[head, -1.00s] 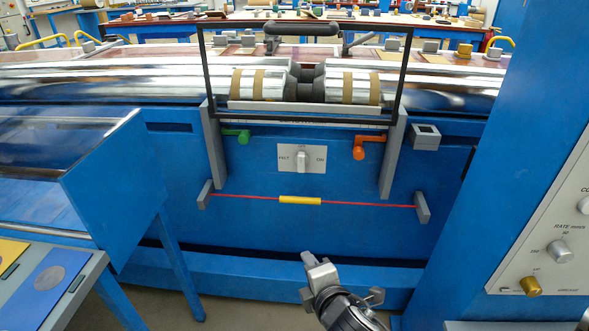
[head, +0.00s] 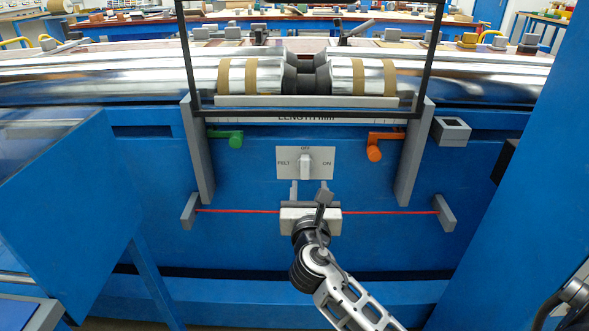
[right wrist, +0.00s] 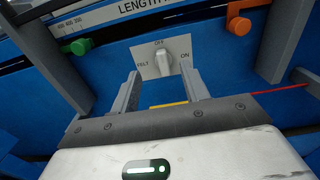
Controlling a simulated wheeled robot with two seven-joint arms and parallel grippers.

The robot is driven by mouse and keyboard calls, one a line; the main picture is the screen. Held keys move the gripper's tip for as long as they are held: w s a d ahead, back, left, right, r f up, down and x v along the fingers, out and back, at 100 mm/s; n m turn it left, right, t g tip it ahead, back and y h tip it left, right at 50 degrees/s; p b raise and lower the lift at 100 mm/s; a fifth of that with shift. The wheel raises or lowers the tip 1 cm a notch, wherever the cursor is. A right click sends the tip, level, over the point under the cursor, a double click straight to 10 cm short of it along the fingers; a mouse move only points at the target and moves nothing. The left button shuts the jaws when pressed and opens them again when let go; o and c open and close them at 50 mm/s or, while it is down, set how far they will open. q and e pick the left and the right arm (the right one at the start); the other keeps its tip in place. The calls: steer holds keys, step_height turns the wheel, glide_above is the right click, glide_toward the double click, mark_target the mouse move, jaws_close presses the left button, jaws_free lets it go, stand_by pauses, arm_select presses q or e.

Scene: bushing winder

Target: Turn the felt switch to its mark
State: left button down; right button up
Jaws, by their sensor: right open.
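The felt switch is a grey knob (head: 305,163) on a light plate (head: 288,172) lettered FELT at left, OFF at top and ON at right. The knob stands upright, its handle in line with OFF. It also shows in the right wrist view (right wrist: 167,62). My right gripper (head: 308,188) is just below the plate in the head view. In the right wrist view my right gripper (right wrist: 158,82) has its fingers spread and empty, with the knob beyond and between their tips, apart from them. My left gripper is not in view.
A red cord (head: 240,211) runs behind my right gripper between two grey brackets; its yellow sleeve (right wrist: 168,105) shows between the fingers. A green lever (head: 235,140) and an orange lever (head: 376,152) flank the plate. A black frame (head: 432,60) stands above.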

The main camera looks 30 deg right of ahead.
steer(key=b, duration=0.4)
glide_toward(305, 165)
steer(key=b+x, duration=0.3)
steer(key=x, duration=0.5)
steer(key=shift+w+d+f, duration=0.1)
steer(key=shift+w+d, duration=0.35)
steer(key=shift+w, duration=0.1)
steer(key=shift+w+d, duration=0.1)
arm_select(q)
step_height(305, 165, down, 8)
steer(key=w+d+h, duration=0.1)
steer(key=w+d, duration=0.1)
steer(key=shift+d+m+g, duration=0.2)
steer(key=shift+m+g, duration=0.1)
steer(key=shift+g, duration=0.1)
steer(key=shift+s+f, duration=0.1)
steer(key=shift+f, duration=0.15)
arm_select(e)
steer(key=c, duration=1)
